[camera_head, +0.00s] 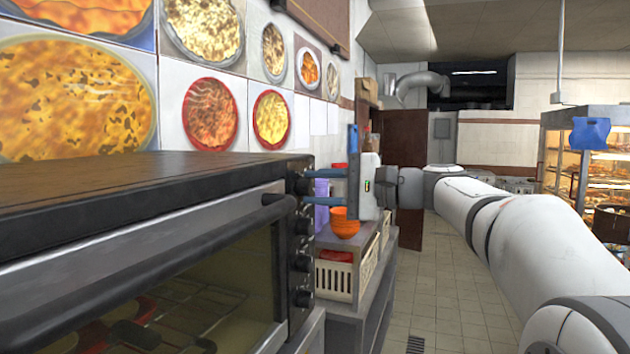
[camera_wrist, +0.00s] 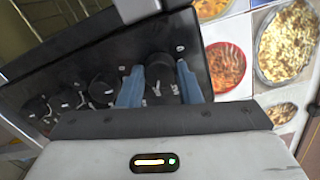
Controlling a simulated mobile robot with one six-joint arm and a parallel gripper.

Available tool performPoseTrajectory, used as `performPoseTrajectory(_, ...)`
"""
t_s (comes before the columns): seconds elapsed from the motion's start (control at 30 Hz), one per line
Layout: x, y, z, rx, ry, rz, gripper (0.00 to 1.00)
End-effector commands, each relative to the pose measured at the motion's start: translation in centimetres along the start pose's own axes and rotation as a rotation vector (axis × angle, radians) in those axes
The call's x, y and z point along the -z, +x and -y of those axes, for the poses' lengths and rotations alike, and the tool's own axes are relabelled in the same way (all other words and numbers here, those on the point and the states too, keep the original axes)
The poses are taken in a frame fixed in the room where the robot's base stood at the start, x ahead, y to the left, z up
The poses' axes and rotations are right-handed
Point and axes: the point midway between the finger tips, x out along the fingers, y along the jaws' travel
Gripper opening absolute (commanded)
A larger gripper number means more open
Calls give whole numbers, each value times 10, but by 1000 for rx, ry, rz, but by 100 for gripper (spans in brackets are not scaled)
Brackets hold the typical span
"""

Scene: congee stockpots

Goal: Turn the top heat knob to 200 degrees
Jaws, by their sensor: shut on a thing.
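The black oven (camera_head: 150,190) fills the left of the head view, with a column of dark knobs on its front panel. The top heat knob (camera_head: 299,185) is at the upper end of that column. My gripper (camera_head: 313,187) reaches it from the right, with its blue fingers pointing at the panel. In the wrist view, the blue fingers of my gripper (camera_wrist: 160,82) are on either side of the top knob (camera_wrist: 160,66) and shut on it. The fingers partly hide the knob and its scale, so its setting cannot be read.
Lower knobs (camera_wrist: 103,88) run along the panel beside my fingers. The oven door handle (camera_head: 240,225) sticks out left of the knobs. Orange bowls (camera_head: 345,224) and a white basket (camera_head: 334,279) stand on a side counter behind. The tiled floor (camera_head: 440,290) is clear.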

Motion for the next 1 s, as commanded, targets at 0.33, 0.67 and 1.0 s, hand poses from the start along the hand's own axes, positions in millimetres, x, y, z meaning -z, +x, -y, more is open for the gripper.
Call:
performPoseTrajectory(0.33, 2, -1, 1, 3, 54, -2, 8)
performPoseTrajectory(0.67, 2, -1, 1, 3, 54, -2, 32)
performPoseTrajectory(1.0, 1, -1, 0, 2, 53, 0, 53)
